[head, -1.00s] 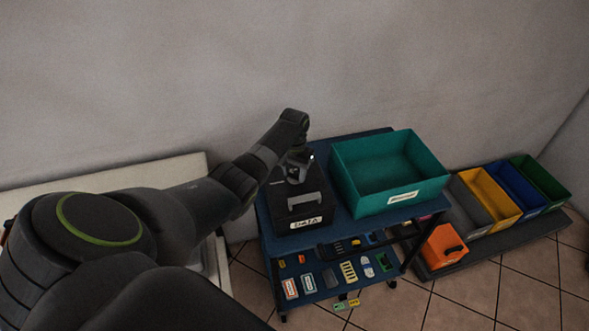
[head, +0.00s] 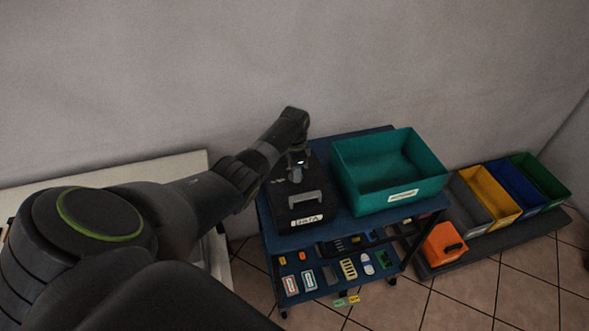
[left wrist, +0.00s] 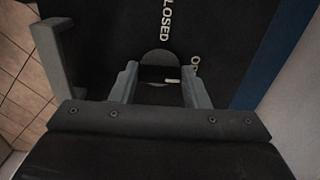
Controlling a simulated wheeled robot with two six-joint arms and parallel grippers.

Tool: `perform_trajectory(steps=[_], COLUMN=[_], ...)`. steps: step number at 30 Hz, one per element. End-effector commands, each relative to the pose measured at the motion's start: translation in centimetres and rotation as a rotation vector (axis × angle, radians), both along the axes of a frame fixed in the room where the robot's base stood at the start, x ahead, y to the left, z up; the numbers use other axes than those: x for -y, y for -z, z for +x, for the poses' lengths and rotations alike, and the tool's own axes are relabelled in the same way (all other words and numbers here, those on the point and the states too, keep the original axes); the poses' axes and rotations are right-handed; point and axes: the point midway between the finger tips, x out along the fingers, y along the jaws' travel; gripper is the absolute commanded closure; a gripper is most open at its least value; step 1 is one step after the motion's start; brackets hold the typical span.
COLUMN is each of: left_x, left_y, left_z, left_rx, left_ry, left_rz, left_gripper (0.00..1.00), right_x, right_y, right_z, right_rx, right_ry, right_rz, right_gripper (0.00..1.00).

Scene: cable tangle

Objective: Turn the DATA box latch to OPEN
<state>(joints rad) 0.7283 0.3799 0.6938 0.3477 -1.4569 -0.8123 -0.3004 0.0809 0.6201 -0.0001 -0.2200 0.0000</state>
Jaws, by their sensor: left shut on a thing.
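The black DATA box (head: 284,214) stands on the left part of the blue cart top, with a white label on its front and a grey handle (head: 305,197). In the left wrist view, its lid (left wrist: 105,30) shows the word CLOSED and part of a second word starting with O. My left gripper (head: 297,168) reaches down onto the lid behind the handle. Its two fingers (left wrist: 158,82) are shut on the round dark latch (left wrist: 158,58), one on each side. A short white mark on the latch lies toward the second word. My right gripper is not in view.
A teal bin (head: 375,195) stands right of the box on the blue cart (head: 330,236). The lower shelf holds several small parts. Grey, yellow, blue and green bins (head: 491,190) and an orange box (head: 443,243) sit on a low platform to the right. The wall is close behind.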

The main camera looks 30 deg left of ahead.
Motion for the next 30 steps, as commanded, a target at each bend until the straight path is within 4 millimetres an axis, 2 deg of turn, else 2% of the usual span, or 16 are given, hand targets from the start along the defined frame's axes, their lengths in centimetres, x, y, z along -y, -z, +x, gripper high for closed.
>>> perform_trajectory(steps=[18, 19, 23, 24, 30], left_x=[-0.05, -0.05, -0.04, -0.04, -0.03], left_y=[-0.18, -0.18, -0.14, -0.12, -0.06], left_z=[0.18, 0.18, 0.14, 0.12, 0.06], left_rx=[0.005, 0.005, 0.003, 0.003, 0.001], left_ry=[0.045, 0.045, 0.044, 0.044, 0.043], left_rz=[0.001, 0.001, 0.001, 0.001, 0.000], left_gripper=[0.81, 0.57, 0.40, 0.36, 0.36], right_x=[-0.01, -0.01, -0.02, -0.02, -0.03], right_y=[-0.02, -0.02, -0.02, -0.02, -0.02], right_z=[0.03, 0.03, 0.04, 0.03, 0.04], right_rx=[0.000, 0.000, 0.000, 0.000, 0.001], right_ry=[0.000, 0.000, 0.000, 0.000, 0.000], right_rz=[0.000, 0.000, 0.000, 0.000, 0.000], right_gripper=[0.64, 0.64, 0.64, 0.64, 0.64])
